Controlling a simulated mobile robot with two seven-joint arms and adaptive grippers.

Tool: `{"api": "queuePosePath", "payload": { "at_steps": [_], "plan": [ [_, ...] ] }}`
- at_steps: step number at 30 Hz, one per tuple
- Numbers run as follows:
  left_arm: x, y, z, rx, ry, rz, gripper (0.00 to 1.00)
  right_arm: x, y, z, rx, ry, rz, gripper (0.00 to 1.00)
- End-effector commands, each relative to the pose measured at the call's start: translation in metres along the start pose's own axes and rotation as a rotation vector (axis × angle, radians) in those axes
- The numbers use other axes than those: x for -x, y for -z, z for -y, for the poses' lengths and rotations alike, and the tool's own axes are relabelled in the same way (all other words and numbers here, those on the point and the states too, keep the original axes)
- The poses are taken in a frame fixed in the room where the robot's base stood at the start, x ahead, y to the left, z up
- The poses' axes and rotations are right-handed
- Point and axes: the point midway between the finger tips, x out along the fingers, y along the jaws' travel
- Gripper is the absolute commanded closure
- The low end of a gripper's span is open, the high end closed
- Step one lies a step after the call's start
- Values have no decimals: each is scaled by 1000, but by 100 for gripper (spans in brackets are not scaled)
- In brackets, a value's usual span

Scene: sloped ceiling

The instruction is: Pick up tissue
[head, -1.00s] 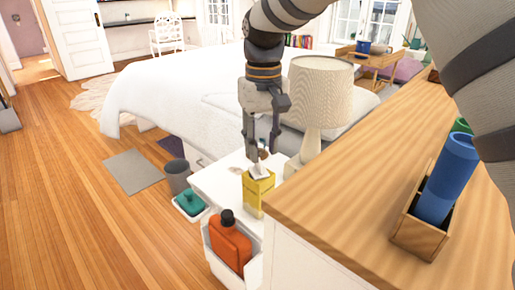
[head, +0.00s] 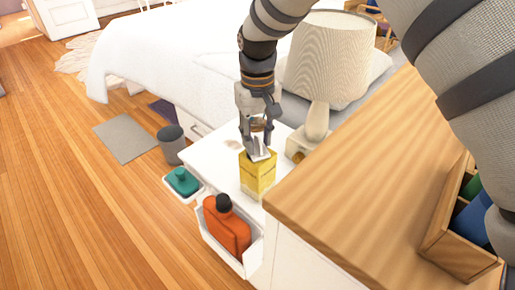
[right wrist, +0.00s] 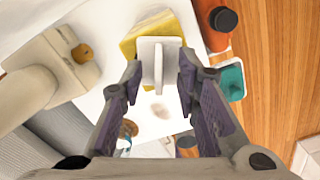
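A yellow tissue box (head: 256,179) stands on the white nightstand (head: 215,160). A white tissue (head: 262,155) sticks up from its top. In the right wrist view the tissue (right wrist: 159,62) is a thin upright sheet above a pale flat piece, with the yellow box (right wrist: 132,43) beneath. My right gripper (head: 257,146) is just above the box, pointing down at the tissue. In the wrist view its two fingers (right wrist: 159,80) are spread, one on each side of the tissue, with gaps between. My left gripper is not in view.
A lamp (head: 329,62) stands close right of my right gripper. A wooden-topped dresser (head: 345,180) is in front on the right, with a wooden tray (head: 447,250). An orange bottle (head: 226,228) sits in a white bin below the nightstand's front. The bed (head: 165,50) lies behind.

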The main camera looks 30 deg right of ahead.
Motion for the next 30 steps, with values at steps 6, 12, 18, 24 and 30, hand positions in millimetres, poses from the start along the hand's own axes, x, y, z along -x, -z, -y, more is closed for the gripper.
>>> {"api": "queuePosePath", "payload": {
  "at_steps": [6, 12, 18, 24, 30],
  "plan": [
    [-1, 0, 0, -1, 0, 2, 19, -9, 0, 0, -1, 1, -1, 71],
    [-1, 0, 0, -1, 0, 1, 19, -9, 0, 0, -1, 1, -1, 99],
    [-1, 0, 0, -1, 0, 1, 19, -9, 0, 0, -1, 1, -1, 100],
    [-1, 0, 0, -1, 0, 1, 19, -7, 0, 0, -1, 0, -1, 100],
    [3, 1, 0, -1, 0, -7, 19, 19, 1, 0, -1, 1, -6, 100]
  ]
}}
